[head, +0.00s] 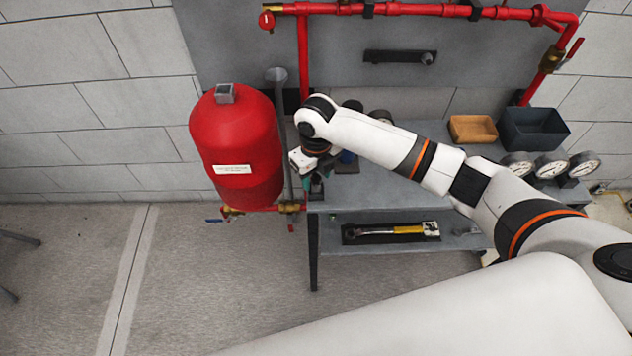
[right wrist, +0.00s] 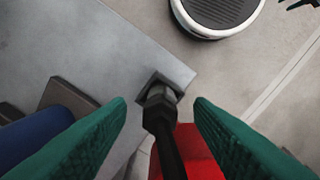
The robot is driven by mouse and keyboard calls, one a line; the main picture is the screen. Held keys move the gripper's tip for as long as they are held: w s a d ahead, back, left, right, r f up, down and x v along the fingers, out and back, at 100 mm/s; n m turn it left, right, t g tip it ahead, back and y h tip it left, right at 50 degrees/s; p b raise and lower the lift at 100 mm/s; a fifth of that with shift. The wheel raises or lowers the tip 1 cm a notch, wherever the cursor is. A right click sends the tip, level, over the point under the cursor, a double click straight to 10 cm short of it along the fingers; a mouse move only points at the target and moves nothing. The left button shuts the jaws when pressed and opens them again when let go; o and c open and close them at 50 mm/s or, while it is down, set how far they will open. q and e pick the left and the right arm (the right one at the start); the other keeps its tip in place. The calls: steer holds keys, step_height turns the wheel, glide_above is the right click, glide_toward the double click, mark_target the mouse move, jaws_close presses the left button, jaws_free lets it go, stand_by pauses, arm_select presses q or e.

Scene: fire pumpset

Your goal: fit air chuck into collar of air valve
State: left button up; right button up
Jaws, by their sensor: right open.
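My right gripper (head: 315,187) is beside the front left corner of the grey bench, near the red tank. In the right wrist view its green fingers (right wrist: 160,130) are open, with a gap between them. A dark stem with a nut-like end (right wrist: 160,100), which may be the air chuck, lies in line with that gap. It meets a dark square piece at the bench corner; no finger visibly touches it. I cannot make out the air valve's collar for certain. My left gripper is not in view.
The red tank (head: 237,150) stands close left of the gripper, with valves below it. The bench (head: 410,203) carries an orange tray (head: 473,128), a dark bin (head: 533,130) and gauges (head: 550,165). A yellow-handled tool (head: 395,230) lies on the lower shelf. Floor at left is mostly clear.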

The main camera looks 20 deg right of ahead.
steer(key=shift+f, duration=1.15)
jaws_close()
